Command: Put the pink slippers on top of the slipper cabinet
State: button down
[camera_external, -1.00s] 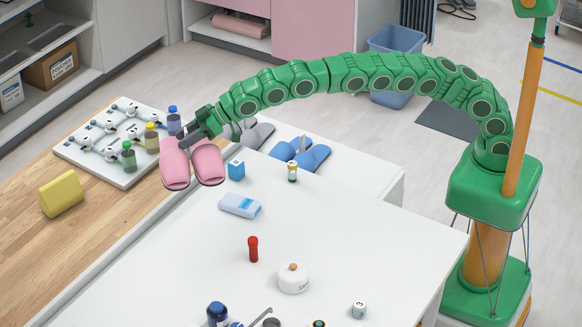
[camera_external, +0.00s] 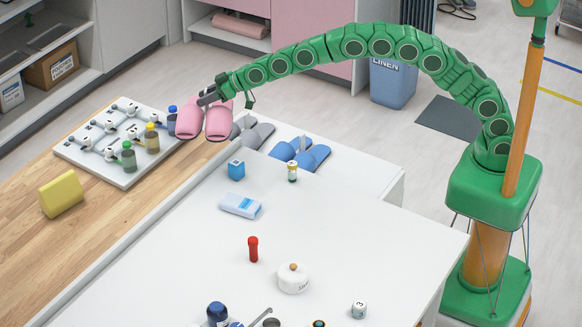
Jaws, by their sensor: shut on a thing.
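The pink slippers (camera_external: 218,122) hang side by side in my gripper (camera_external: 209,97). My gripper is shut on them at their upper end, and the exact grip point is partly hidden. The slippers are in the air, just left of the grey slippers in the picture. A low white cabinet (camera_external: 362,176) bears a grey pair (camera_external: 256,134) and a blue pair (camera_external: 301,153) of slippers; it looks like the slipper cabinet. Its left end is hidden behind the pink slippers and the white table.
A bottle rack (camera_external: 85,150) and yellow sponge (camera_external: 61,195) sit on the wooden counter (camera_external: 25,229).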

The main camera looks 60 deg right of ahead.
jog(key=d+f+m+t+h, duration=0.1)
jog(key=d+f+m+h, duration=0.1)
jog(key=d, duration=1.1)
jog(key=d+f+m+h, duration=0.1)
jog(key=d+f, duration=0.2)
jog(key=d, duration=1.1)
jog(key=s+d+f+m+h, duration=0.2)
jog(key=s+d, duration=0.4)
jog(key=d, duration=0.3)
jog(key=s+d+f+m+h, duration=0.1)
jog(key=s+d+f, duration=0.2)
jog(key=s+d, duration=0.55)
jog(key=shift+t, duration=0.3)
jog(key=s+r, duration=0.1)
jog(key=s, duration=0.1)
jog(key=s+d+r, duration=0.1)
jog(key=s+r, duration=0.1)
jog(key=shift+s+d+r, duration=0.15)
jog(key=shift+s+r, duration=0.05)
jog(key=shift+r, duration=0.05)
jog(key=shift+w, duration=0.1)
